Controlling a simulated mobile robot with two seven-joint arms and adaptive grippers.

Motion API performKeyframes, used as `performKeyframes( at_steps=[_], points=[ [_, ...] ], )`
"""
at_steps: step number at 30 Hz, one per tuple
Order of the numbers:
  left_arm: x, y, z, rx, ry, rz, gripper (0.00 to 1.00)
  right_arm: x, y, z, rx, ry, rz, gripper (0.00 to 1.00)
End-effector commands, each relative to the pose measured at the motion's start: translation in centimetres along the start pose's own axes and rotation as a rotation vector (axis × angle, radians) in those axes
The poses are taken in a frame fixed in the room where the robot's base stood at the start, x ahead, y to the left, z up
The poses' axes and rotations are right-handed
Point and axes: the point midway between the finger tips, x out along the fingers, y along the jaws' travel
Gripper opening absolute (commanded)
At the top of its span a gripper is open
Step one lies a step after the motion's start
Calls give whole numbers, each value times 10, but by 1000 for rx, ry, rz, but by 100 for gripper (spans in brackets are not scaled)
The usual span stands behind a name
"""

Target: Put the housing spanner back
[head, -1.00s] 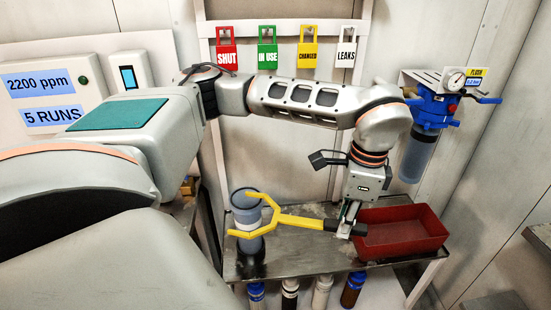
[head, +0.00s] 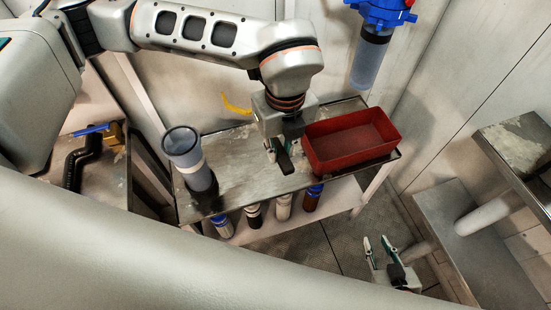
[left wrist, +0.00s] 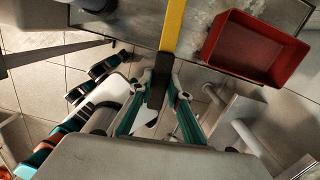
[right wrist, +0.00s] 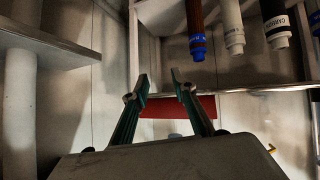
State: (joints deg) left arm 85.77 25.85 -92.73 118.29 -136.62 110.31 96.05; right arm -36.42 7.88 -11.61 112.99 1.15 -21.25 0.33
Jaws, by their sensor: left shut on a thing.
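The housing spanner has a yellow fork (head: 235,103), partly hidden behind my left arm, and a black handle end (head: 285,160). My left gripper (head: 277,150) is shut on the black handle and holds the spanner above the metal bench (head: 232,150), left of the red tray. In the left wrist view, the black grip (left wrist: 159,82) lies between the fingertips and the yellow shaft (left wrist: 173,25) runs out of the top; the fork is out of that view. My right gripper (head: 377,248) is open and empty, low in front of the bench; its parted fingers also show in the right wrist view (right wrist: 160,82).
The red tray (head: 318,158) is on the bench's right end. A grey cylindrical housing (head: 197,178) stands at its left end. Several filter cartridges (head: 283,206) stand on the shelf below. A blue-capped housing (head: 372,55) hangs on the wall. Metal steps (head: 465,240) stand at right.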

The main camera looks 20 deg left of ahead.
Motion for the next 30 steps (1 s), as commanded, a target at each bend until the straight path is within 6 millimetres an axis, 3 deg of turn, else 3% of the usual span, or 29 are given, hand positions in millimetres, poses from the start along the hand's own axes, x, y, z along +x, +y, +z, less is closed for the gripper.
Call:
performKeyframes(
  at_steps=[2, 7, 21, 30],
  points=[
    [8, -2, -8, 60, 4, -3, 0, -1, -5, 10, 3, -15, -8, 26],
    [32, -3, -13, 92, 6, -2, 0, -2, -10, 13, 4, -18, -15, 26],
    [142, -2, -20, 86, 6, -1, 0, 2, -6, 17, -8, -19, -8, 26],
    [167, -3, -21, 86, 4, -5, 0, 4, -2, 10, -13, -4, 0, 26]
  ],
)
